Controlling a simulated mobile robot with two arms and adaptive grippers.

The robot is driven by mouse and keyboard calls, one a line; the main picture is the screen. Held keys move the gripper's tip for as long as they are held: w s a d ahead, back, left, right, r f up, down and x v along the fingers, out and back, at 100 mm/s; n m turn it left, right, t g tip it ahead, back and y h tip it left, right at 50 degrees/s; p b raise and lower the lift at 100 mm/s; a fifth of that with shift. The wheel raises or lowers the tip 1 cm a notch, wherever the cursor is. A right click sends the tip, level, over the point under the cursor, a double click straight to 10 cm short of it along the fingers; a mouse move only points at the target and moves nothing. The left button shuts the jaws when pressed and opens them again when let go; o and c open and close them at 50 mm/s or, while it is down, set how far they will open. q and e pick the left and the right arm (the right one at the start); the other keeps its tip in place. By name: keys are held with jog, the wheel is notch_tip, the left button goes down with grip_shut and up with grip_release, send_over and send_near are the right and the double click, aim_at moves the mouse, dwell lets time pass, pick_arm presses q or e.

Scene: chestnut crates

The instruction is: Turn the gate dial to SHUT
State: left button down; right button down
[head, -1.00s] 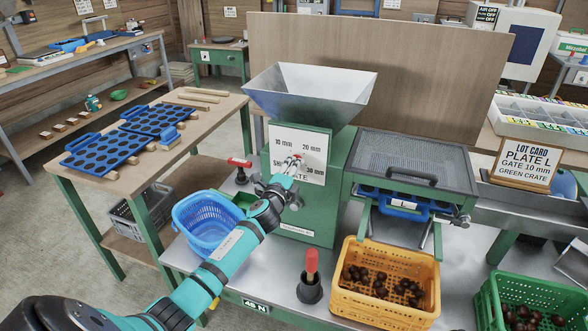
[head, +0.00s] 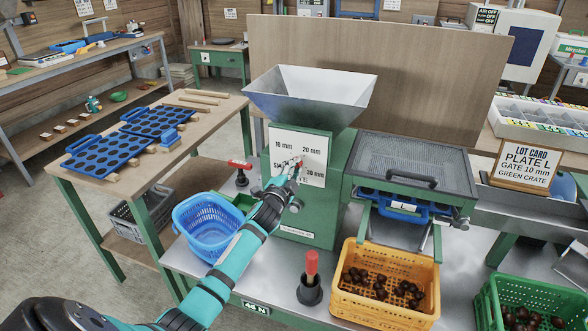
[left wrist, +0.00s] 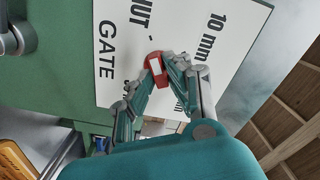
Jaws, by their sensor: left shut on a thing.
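The gate dial (head: 297,163) is a small red knob on the white plate (head: 312,178) of the green machine. The plate is marked 10 mm, 20 mm, 30 mm, SHUT and GATE. My left gripper (head: 293,169) reaches the dial from the front and hides part of the lower-left lettering. In the left wrist view my left gripper (left wrist: 163,70) is shut on the red dial (left wrist: 154,64), which has a white face mark. I cannot tell exactly which marking the dial points to. My right gripper is not in view.
A metal hopper (head: 308,96) tops the machine. A blue basket (head: 207,228) stands left, a red-handled lever (head: 311,265) in front, a yellow crate (head: 385,262) with chestnuts right. A green crate (head: 490,300) and the lot card (head: 525,165) are farther right.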

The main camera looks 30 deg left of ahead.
pick_arm(q)
jog(key=shift+f, duration=0.15)
jog(key=c, duration=1.3)
grip_release()
jog(key=shift+s, duration=0.1)
jog(key=v, duration=1.2)
